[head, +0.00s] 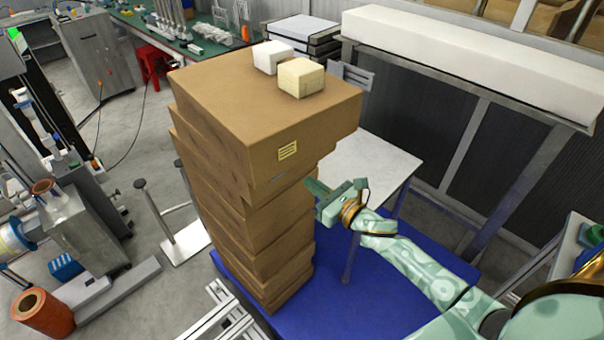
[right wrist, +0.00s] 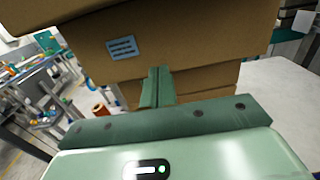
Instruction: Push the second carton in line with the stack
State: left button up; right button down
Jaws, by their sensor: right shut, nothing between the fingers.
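A tall stack of brown cartons stands in the middle of the head view. The top carton (head: 220,95) has a yellow label and overhangs what is below it. The second carton (head: 298,177) shows as a narrow band beneath; its front, with a pale bluish label, shows in the right wrist view (right wrist: 180,48). The lower cartons (head: 265,222) are slightly out of line with one another. My right gripper (head: 317,197) is shut and empty at the stack's right side, its fingertips near the second carton's lower part. Contact cannot be told. My left gripper is out of view.
Two small pale boxes (head: 301,78) sit on the top carton. The stack stands on a blue base (head: 375,290). A white table (head: 375,165) is behind my right gripper, and a long white block (head: 470,55) lies on a rack. Machines and an orange roll (head: 43,312) are left.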

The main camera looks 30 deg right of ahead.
aim_at(293, 170)
jog(key=shift+x, duration=2.1)
jog(key=b+x, duration=0.3)
jog(key=x, duration=0.3)
jog(key=shift+w+f+b, duration=0.1)
jog(key=shift+f+b, duration=0.1)
jog(key=shift+b, duration=0.2)
jog(key=shift+w+a, duration=0.1)
jog(key=shift+w, duration=0.2)
jog(key=shift+r, duration=0.15)
